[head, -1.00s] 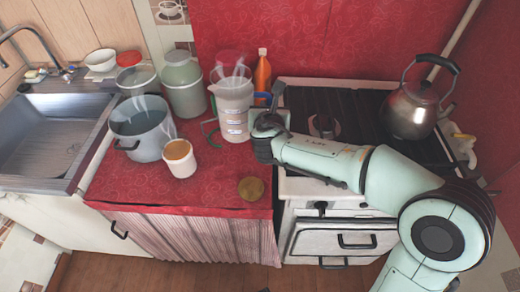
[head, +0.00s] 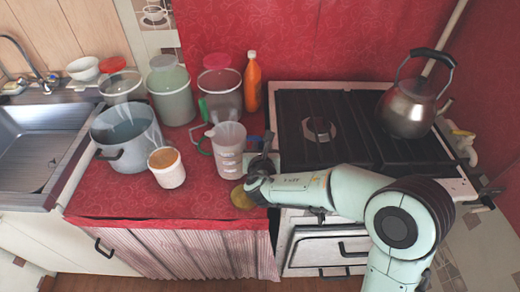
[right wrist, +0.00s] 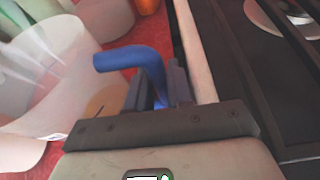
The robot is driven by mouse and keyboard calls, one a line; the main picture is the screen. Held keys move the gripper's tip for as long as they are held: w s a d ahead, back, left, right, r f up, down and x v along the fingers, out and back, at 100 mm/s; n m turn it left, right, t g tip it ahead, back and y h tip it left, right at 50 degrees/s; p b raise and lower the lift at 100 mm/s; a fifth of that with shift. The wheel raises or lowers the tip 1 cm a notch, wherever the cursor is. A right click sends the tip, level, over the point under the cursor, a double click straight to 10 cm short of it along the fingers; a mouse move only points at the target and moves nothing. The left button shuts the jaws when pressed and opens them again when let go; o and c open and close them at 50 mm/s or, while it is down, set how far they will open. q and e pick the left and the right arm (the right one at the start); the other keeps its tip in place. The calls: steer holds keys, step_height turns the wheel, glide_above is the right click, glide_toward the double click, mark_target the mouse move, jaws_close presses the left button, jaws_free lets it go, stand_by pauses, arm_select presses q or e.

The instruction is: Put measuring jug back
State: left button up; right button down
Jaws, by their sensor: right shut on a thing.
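The measuring jug (head: 229,152) is translucent white with marked lines, upright near the front of the red counter, its spout to the left. My right gripper (head: 262,168) is at its right side, shut on the jug's blue handle. In the right wrist view the blue handle (right wrist: 148,65) sits between the jaws of my right gripper (right wrist: 155,92), and the jug's clear wall (right wrist: 50,75) fills the left. I cannot tell whether the jug's base touches the counter. My left gripper is out of view.
A brown disc (head: 241,198) lies close in front of the jug. A white cup (head: 167,172) and grey pot (head: 120,150) stand left. Jars (head: 221,95) and an orange bottle (head: 253,85) stand behind. The stove with kettle (head: 407,108) is right.

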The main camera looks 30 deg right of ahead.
steer(key=c, duration=1)
jaws_free()
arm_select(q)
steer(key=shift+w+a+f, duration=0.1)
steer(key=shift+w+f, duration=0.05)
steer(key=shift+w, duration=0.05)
arm_select(e)
steer(key=shift+s+a+r, duration=0.1)
steer(key=shift+s+r, duration=0.1)
steer(key=shift+r, duration=0.05)
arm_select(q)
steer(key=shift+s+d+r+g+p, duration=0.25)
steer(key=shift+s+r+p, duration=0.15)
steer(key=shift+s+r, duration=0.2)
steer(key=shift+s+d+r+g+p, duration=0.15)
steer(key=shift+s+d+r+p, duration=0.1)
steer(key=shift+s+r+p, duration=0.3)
arm_select(e)
steer(key=v, duration=1.1)
steer(key=shift+s+a, duration=0.1)
steer(key=shift+s, duration=0.25)
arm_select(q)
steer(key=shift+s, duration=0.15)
